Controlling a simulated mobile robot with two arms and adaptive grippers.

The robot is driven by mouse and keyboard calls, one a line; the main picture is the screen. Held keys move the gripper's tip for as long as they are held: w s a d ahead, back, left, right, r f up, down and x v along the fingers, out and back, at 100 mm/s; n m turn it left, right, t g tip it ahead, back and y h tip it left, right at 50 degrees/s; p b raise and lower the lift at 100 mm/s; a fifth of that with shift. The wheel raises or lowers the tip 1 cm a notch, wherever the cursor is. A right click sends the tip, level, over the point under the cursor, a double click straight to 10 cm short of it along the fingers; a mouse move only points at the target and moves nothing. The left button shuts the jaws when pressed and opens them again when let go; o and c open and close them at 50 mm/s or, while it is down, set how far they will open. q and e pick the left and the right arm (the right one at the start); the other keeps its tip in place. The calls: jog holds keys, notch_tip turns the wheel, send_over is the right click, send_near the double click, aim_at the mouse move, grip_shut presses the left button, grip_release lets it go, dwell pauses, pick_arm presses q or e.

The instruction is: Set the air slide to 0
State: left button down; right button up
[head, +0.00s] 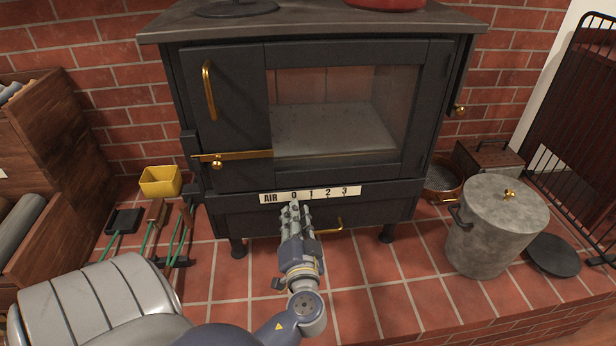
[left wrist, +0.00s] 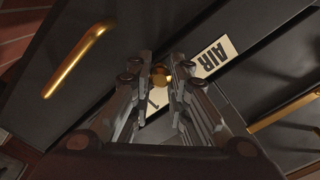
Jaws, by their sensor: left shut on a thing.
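The black stove (head: 225,120) carries a white air scale (head: 338,192) marked AIR, 0, 1, 2, 3 on its lower front; part of the scale shows in the left wrist view (left wrist: 215,58). My left gripper (head: 293,208) is in front of the scale, just below the 0. In the left wrist view, its fingertips (left wrist: 161,78) are closed on a small gold knob (left wrist: 160,76), the air slide's knob, between AIR and the 1. The knob is hidden behind the fingers in the head view. My right gripper is not in view.
A gold drawer handle (head: 328,226) is just right of my gripper. A gold latch bar (head: 232,156) sits above left. A grey lidded bin (head: 494,230) stands right, and a yellow box (head: 160,182) and long-handled tools (head: 122,222) are left. Tiled floor (head: 375,290) is clear in front.

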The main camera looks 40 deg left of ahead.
pick_arm(q)
jog(key=shift+s+a, duration=0.1)
jog(key=c, duration=1.5)
grip_release()
jog(key=shift+s+a, duration=0.1)
jog(key=shift+o, duration=0.2)
jog(key=v, duration=1.2)
